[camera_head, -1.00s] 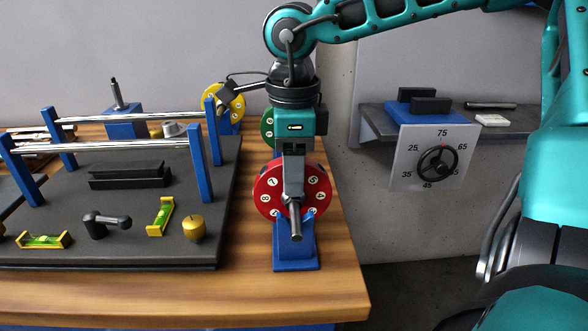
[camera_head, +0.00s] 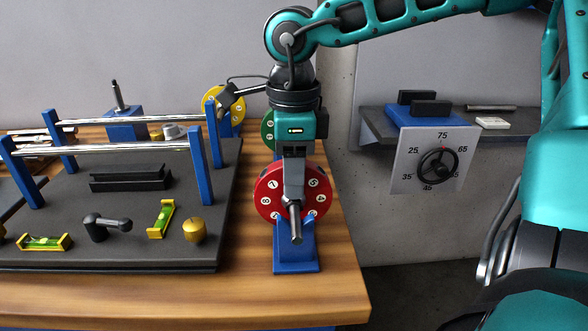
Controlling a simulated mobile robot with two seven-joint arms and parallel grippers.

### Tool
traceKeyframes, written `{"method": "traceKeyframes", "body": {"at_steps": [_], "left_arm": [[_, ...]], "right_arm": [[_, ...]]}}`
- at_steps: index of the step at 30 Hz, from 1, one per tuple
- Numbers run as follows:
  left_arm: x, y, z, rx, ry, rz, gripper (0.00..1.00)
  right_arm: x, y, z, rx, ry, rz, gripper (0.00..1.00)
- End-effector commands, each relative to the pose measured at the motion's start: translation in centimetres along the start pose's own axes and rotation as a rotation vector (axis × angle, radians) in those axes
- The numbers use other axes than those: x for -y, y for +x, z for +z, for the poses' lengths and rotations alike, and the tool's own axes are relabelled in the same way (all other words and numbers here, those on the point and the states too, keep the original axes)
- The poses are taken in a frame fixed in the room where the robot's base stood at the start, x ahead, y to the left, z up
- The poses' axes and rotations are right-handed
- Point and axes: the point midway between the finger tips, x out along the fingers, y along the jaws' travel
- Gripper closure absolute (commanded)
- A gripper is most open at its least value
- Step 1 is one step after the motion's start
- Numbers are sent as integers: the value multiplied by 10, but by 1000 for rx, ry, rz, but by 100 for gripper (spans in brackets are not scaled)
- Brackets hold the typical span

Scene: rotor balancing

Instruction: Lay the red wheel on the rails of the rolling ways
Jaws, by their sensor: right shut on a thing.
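The red wheel (camera_head: 268,198) has numbered white marks on its face and a steel shaft through its middle. It is upright at a blue stand (camera_head: 295,248) near the right end of the table. My right gripper (camera_head: 294,197) comes down from above and is shut on the wheel's shaft in front of the face. Whether the shaft still touches the stand is hard to tell. The rolling ways stand at the left, with two steel rails (camera_head: 110,150) on blue posts (camera_head: 198,165) above a dark base plate (camera_head: 150,235). My left gripper is not in view.
A yellow wheel (camera_head: 222,100) and a green wheel (camera_head: 267,130) stand behind. The base plate holds a black block (camera_head: 130,178), a black handle (camera_head: 105,226), two yellow levels (camera_head: 162,218) and a brass weight (camera_head: 194,230). A dial panel (camera_head: 410,175) hangs at right.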

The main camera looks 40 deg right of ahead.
Motion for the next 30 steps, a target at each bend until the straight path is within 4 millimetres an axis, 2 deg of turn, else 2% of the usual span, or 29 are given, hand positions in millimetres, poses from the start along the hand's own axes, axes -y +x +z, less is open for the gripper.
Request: {"method": "traceKeyframes", "body": {"at_steps": [2, 19, 30], "left_arm": [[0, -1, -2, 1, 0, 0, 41], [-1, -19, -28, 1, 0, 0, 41], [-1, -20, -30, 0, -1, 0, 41]], "right_arm": [[-1, 3, -2, -7, -2, 7, 100], [0, -51, -1, -5, 0, 3, 100], [1, -54, -1, -5, 0, 3, 100]]}}
